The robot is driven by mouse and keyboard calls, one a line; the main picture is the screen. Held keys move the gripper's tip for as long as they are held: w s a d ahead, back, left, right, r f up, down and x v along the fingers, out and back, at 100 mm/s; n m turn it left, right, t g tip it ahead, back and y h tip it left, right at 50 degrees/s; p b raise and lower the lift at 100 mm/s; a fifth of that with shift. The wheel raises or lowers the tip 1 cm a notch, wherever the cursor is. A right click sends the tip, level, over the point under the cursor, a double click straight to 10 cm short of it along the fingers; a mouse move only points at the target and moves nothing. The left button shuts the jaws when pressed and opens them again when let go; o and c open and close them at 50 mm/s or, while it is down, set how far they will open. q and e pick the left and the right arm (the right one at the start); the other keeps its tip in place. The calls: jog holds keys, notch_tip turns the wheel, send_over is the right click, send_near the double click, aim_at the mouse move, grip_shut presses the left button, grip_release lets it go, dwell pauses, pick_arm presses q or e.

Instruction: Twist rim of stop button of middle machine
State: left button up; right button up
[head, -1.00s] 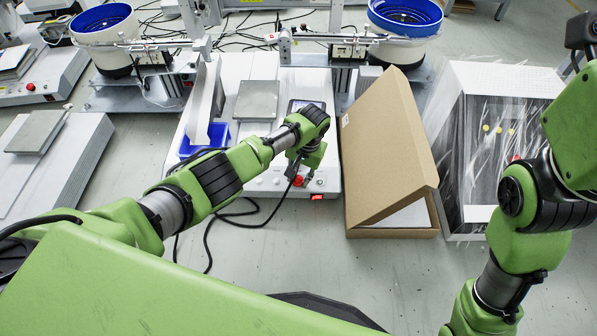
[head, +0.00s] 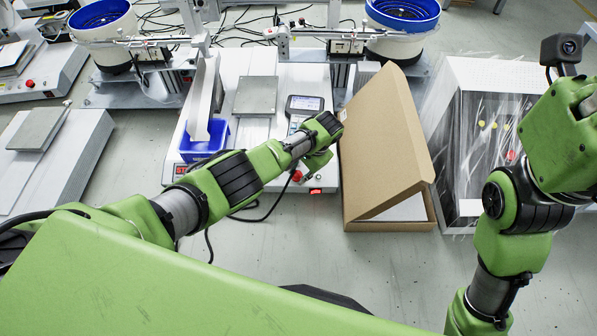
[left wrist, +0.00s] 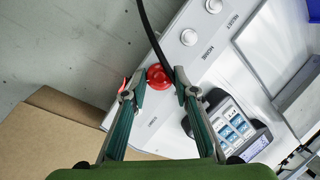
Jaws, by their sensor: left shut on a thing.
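The middle machine (head: 262,136) is a white box with a sloped front panel. Its red stop button (head: 297,176) shows at the front edge, partly beside my left gripper (head: 308,172). In the left wrist view the round red stop button (left wrist: 158,76) sits between the two fingertips of my left gripper (left wrist: 158,88), one on each side of its rim. The left gripper is shut on it. The fingertips partly cover the panel around the button. My right arm is at the right of the head view, but its gripper does not show.
A handheld device with a screen (head: 304,104) lies on the machine, close to my left wrist. A blue bin (head: 204,140) stands at its left. A cardboard box (head: 385,150) leans close at the right. A black cable (left wrist: 150,32) passes by the button. A red lit switch (head: 315,191) is nearby.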

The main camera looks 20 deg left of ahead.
pick_arm(q)
jog(key=o, duration=1.1)
jog(key=shift+f, duration=0.1)
jog(key=v, duration=1.2)
